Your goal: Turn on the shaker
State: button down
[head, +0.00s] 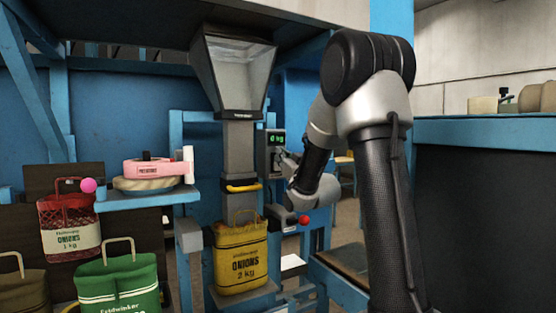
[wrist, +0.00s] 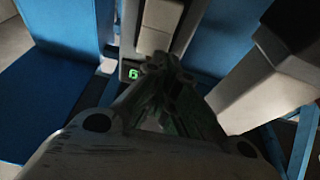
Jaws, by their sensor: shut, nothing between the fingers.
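My gripper (head: 284,160) is shut and empty, just below and right of a small weight display (head: 276,138) that reads about 0 kg in green. In the wrist view my shut fingers (wrist: 165,72) point at the area beside the green display (wrist: 133,73); whether they touch anything I cannot tell. The display is mounted right of the hopper's spout (head: 240,155). A yellow onion sack (head: 240,258) marked 2 kg hangs upright under the spout, below a yellow clamp bar (head: 243,188). A red knob (head: 304,220) shows below my wrist. No part is clearly labelled as the shaker.
A hopper (head: 235,72) stands above the spout. A blue shelf (head: 148,199) at left holds a pink device (head: 155,167). Red (head: 70,225) and green sacks (head: 118,285) are at lower left. A blue-topped counter (head: 490,130) stands right of my arm.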

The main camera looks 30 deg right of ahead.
jog(key=shift+w+r, duration=0.1)
dwell(0.3)
jog(key=shift+w+r+g, duration=0.35)
jog(key=shift+w+g, duration=0.05)
jog(key=shift+g, duration=0.1)
jog(key=shift+f, duration=0.15)
